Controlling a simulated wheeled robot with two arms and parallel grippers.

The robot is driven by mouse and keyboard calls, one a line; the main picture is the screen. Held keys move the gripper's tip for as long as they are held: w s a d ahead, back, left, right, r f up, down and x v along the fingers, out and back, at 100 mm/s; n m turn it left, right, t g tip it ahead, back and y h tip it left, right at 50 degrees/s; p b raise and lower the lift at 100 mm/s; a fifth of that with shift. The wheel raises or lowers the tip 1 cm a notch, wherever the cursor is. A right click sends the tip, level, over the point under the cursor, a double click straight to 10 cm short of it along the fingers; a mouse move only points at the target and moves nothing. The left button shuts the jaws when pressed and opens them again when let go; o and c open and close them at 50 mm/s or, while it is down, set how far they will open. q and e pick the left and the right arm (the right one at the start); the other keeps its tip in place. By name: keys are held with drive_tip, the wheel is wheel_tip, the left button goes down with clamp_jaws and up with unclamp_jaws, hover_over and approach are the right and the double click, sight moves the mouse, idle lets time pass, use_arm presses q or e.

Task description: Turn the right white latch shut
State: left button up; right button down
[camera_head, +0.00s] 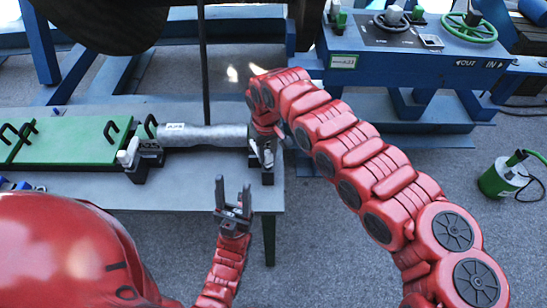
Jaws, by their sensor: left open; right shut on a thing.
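A grey metal cylinder (205,136) lies across two dark clamp holders on the grey table. The left white latch (127,154) stands at the cylinder's left holder. My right gripper (264,150) points down at the cylinder's right end and is shut on the right white latch (267,157). The gripper and wrist hide most of this latch, so its exact angle cannot be told. My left gripper (233,192) is open and empty, pointing up the picture near the table's front right edge, apart from the cylinder and latches.
A green plate (68,142) with black handles lies on the grey table (200,188) at left. A dark upright rod (203,70) stands behind the cylinder. A blue control stand (425,60) with a green handwheel (470,27) is at back right. Grey floor lies right of the table.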

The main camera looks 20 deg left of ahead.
drive_tip(key=m+b, duration=0.1)
drive_tip(key=m, duration=0.1)
drive_tip(key=shift+m, duration=0.4)
drive_tip(key=shift+m+b, duration=0.45)
drive_tip(key=shift+m, duration=1.15)
drive_tip(key=c, duration=0.6)
unclamp_jaws()
drive_tip(key=shift+o, duration=0.2)
